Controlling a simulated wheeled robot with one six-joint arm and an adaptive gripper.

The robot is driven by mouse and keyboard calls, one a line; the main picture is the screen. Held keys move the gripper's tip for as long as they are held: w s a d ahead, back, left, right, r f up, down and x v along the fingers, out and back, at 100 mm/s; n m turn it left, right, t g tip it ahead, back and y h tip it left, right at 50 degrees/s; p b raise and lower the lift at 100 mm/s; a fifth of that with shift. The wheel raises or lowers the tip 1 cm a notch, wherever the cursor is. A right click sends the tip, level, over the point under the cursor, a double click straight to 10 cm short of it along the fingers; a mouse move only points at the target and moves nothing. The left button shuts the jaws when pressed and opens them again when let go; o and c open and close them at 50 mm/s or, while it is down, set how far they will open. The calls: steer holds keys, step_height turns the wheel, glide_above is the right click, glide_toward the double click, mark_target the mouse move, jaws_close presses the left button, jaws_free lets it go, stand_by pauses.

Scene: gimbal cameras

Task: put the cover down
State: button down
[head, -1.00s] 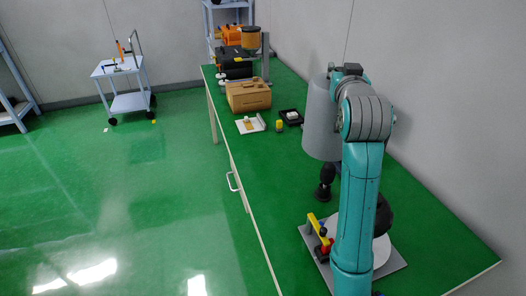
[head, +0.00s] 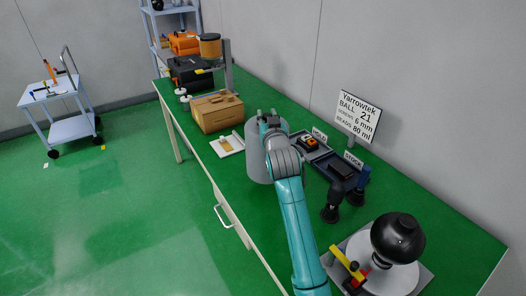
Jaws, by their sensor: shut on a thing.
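The cover is a plain grey cylinder (head: 256,163) in the middle of the head view. It is upright over the green bench (head: 262,218), just right of the cardboard-brown box. My gripper (head: 268,121) is at the top of the cover and shut on it; the fingers are small and partly hidden by my wrist. My teal arm reaches up from the bottom and hides the cover's right side. I cannot tell whether the cover's lower rim touches the bench or hangs slightly above it.
Dark trays (head: 335,172), labelled stands and a sign (head: 358,117) are right. A machine with a black dome (head: 398,237) stands at the bottom right. Bench is bare in front of the cover.

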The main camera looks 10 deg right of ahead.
mark_target(255, 154)
step_height(255, 154, down, 7)
stand_by(0.5)
steer(key=c, duration=0.8)
jaws_free()
steer(key=shift+c, duration=0.2)
steer(key=shift+r, duration=0.1)
